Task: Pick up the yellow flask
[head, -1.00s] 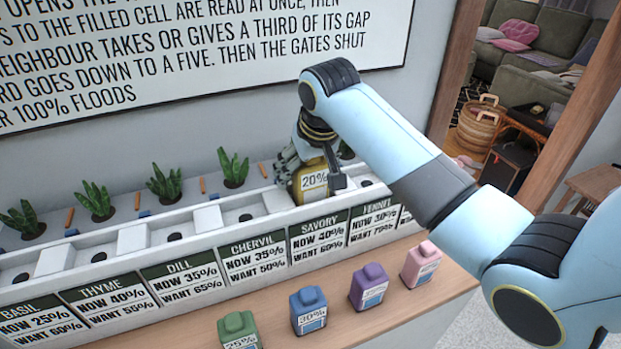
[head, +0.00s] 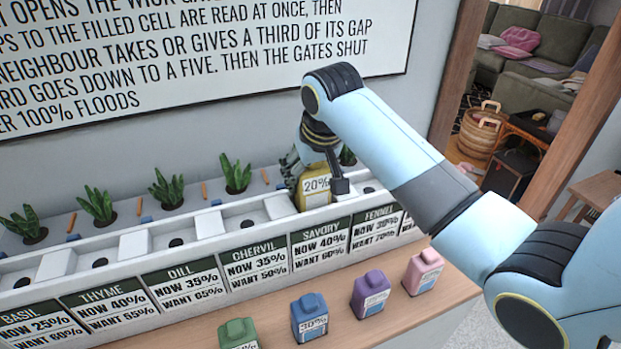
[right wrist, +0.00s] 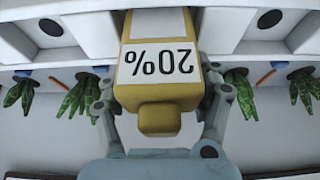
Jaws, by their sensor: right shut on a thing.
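The yellow flask (head: 314,197) has a white label reading 20%. It is at the trough cell behind the SAVORY card in the head view. My right gripper (head: 316,178) is shut on it, and the fingers hide part of it. In the right wrist view the yellow flask (right wrist: 158,90) appears upside down, between the two fingers of my right gripper (right wrist: 160,100). I cannot tell whether its base touches the cell. My left gripper is not in view.
A white trough (head: 130,247) with several cells runs along the wall, with plants (head: 167,187) behind. Green (head: 238,333), blue (head: 309,316), purple (head: 370,293) and pink (head: 422,272) flasks stand on the wooden ledge (head: 455,279) in front.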

